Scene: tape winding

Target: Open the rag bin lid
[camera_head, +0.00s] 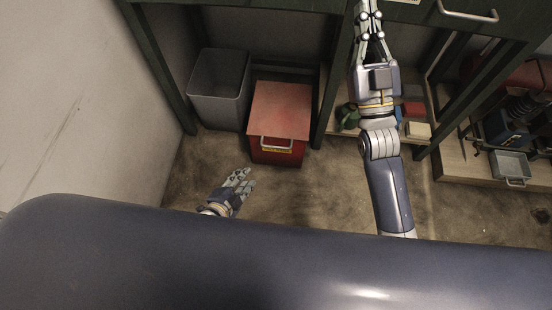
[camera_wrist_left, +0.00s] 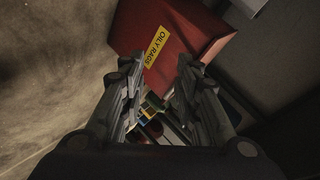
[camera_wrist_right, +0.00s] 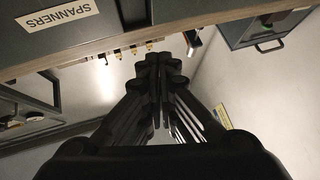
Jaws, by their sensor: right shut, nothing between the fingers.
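The red rag bin (camera_head: 275,155) stands on the floor under the bench, with its flat red lid (camera_head: 281,107) lying closed on top. A metal handle (camera_head: 277,146) and a yellow label show at its front edge. In the left wrist view the bin (camera_wrist_left: 190,28) appears ahead, its yellow label reading OILY RAGS (camera_wrist_left: 154,47). My left gripper (camera_head: 245,179) is open and empty, in front of the bin and apart from it. My right gripper (camera_head: 368,18) is raised near the bench front; its fingers are together and empty in the right wrist view (camera_wrist_right: 158,66).
A grey open bin (camera_head: 220,85) stands left of the red bin, near the wall. Green bench legs (camera_head: 332,85) flank the red bin. A low shelf with tools and a grey tray (camera_head: 510,165) is at the right.

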